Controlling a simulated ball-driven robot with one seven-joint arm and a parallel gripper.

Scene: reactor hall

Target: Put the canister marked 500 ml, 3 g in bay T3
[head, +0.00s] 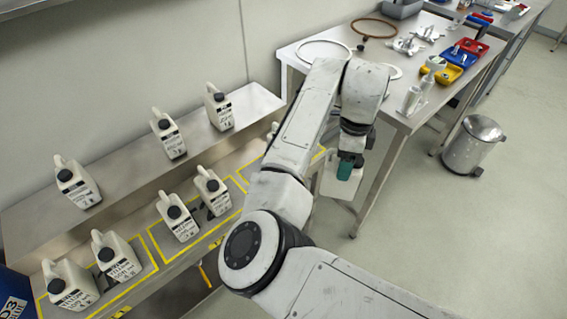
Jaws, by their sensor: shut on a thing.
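My gripper (348,162) is shut on a white canister (337,185), which hangs below it in front of the right end of the steel bench. A teal part shows at the grip. The held canister's label is not visible. Several similar white canisters with black caps and printed labels stand on the bench: a pair (70,286) at the front left, another pair (181,222) in the middle, and one partly hidden behind my arm. Yellow lines (160,252) mark out bays on the lower bench surface. I cannot read which bay is T3.
A raised shelf (130,178) behind the bays holds three more canisters (168,135). A side table (300,62) with rings, tools and coloured trays (456,70) stands at the back right. A metal bin (474,148) stands on the floor. A blue container (15,290) is at bottom left.

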